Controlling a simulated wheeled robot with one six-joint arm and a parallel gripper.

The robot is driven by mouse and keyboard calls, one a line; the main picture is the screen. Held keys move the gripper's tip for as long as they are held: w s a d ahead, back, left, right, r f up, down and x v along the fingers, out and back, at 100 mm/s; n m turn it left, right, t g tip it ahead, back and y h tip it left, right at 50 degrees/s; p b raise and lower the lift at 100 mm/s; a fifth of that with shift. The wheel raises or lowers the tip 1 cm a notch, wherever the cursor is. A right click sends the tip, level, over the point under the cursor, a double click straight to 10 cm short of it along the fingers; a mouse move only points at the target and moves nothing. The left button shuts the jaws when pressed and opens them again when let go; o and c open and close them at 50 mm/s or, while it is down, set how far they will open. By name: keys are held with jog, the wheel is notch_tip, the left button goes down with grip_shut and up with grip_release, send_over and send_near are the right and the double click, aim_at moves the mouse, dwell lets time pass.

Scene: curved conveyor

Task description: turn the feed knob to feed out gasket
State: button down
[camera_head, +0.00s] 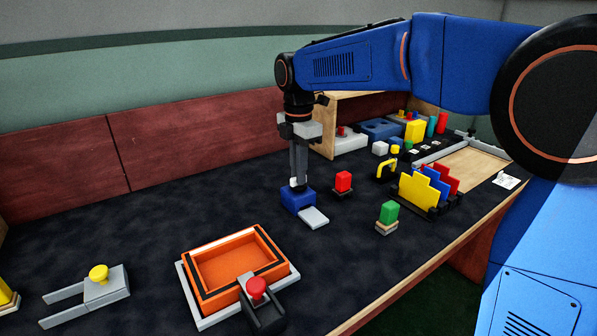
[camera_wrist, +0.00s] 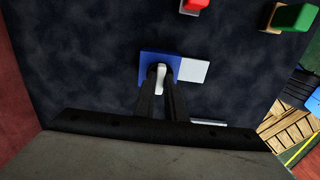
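A blue box (camera_head: 297,201) with a pale plate (camera_head: 314,217) sticking out of one side stands on the dark table mid-scene. A white knob (camera_wrist: 160,76) sits on top of the blue box; I take it to be the feed knob. My gripper (camera_head: 297,180) points straight down over the box. In the wrist view its two dark fingers (camera_wrist: 162,85) stand close on either side of the knob and look shut on it. The fingers hide part of the knob. I cannot make out a gasket on the plate.
A red block (camera_head: 343,181) and a green block (camera_head: 389,213) on small bases stand to the right. A rack with coloured cards (camera_head: 425,191) is beyond them. An orange tray (camera_head: 238,262) with a red-knobbed clamp (camera_head: 257,290) and a yellow-knobbed grey fork (camera_head: 100,280) lie in front and left.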

jog(key=shift+m, duration=0.4)
jog(key=m, duration=0.4)
jog(key=shift+m, duration=0.3)
jog(key=m, duration=0.8)
jog(key=shift+m, duration=2.4)
jog(key=c, duration=1.8)
grip_release()
